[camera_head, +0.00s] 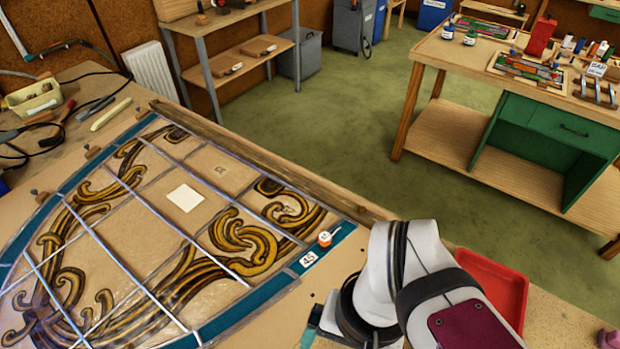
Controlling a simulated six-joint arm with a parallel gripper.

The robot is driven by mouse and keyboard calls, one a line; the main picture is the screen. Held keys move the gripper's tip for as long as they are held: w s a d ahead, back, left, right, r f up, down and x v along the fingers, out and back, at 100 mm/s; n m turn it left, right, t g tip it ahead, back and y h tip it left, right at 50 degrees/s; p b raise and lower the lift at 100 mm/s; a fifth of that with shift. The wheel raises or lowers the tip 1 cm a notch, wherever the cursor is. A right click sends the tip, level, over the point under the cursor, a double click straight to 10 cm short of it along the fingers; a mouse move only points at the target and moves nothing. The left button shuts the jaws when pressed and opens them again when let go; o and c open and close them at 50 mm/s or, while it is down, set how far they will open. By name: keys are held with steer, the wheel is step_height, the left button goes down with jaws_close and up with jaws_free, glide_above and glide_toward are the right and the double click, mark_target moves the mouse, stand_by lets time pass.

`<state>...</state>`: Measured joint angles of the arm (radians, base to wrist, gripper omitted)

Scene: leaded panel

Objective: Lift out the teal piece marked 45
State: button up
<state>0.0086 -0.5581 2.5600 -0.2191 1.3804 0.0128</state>
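The leaded panel (128,236) lies on the bench at the left, with a teal border and amber scrollwork. A white tag marked 45 (309,258) sits at its right corner, on or beside a short teal piece (343,232). A small orange-and-white object (325,238) stands on this teal piece. My arm comes in from the bottom right, and its end is just below and right of the tag. My gripper's fingers cannot be made out there. A small teal patch (309,336) shows beside the arm's end; I cannot tell what it is or whether it is held.
A wooden rail (262,160) runs along the panel's far edge. A red tray (497,284) lies right of my arm, partly hidden by it. A white square (185,197) lies on the panel. Tools and a yellow bin (34,99) are at the far left. A second workbench (450,58) stands across the floor.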

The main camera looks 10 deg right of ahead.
stand_by(0.3)
steer(key=shift+w, duration=0.1)
steer(key=shift+c, duration=0.8)
steer(key=w+n, duration=0.1)
steer(key=w, duration=0.2)
steer(key=w+r+n, duration=0.1)
steer(key=w+n, duration=0.1)
steer(key=w+d+r+n, duration=0.1)
steer(key=w, duration=0.2)
steer(key=shift+w+d+n, duration=0.1)
steer(key=shift+w+n, duration=0.25)
steer(key=shift+n, duration=0.05)
steer(key=shift+c, duration=0.6)
steer(key=n+h, duration=0.2)
steer(key=n, duration=1)
glide_above(325, 236)
step_height(325, 236, down, 8)
step_height(325, 236, down, 14)
steer(key=shift+r, duration=0.1)
jaws_close()
steer(key=shift+s+d, duration=2.15)
steer(key=shift+s, duration=0.05)
